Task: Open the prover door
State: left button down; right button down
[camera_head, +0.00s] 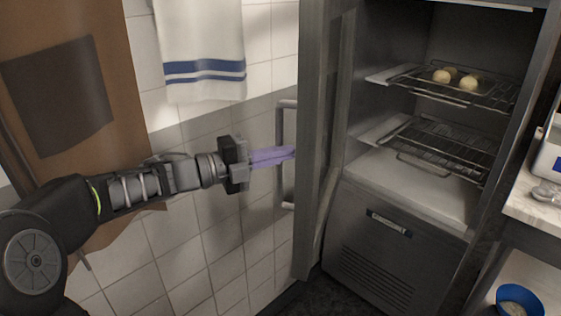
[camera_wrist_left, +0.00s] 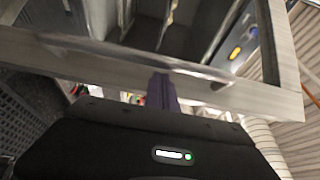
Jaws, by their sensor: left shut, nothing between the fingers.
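The prover (camera_head: 395,235) is a tall dark steel cabinet in the head view. Its door (camera_head: 312,150) stands swung open to the left, seen nearly edge-on. A vertical bar handle (camera_head: 281,135) is on the door's left face. My left gripper (camera_head: 292,152), with purple fingers, is shut and empty at the door's left face by the handle; I cannot tell whether it touches. In the left wrist view the purple fingers (camera_wrist_left: 161,92) are together in front of a pale metal door frame (camera_wrist_left: 200,85). My right gripper is not in view.
Inside the prover are wire racks (camera_head: 440,145), the upper one holding several dough balls (camera_head: 468,83). A counter (camera_head: 535,205) with a blue bowl (camera_head: 519,300) below stands at right. A striped towel (camera_head: 203,70) hangs on the tiled wall behind the arm.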

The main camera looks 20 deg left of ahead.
aim_at(282, 119)
pick_arm(q)
notch_tip(282, 119, up, 8)
jog(key=shift+d+p, duration=0.15)
jog(key=shift+p, duration=0.15)
dwell(0.4)
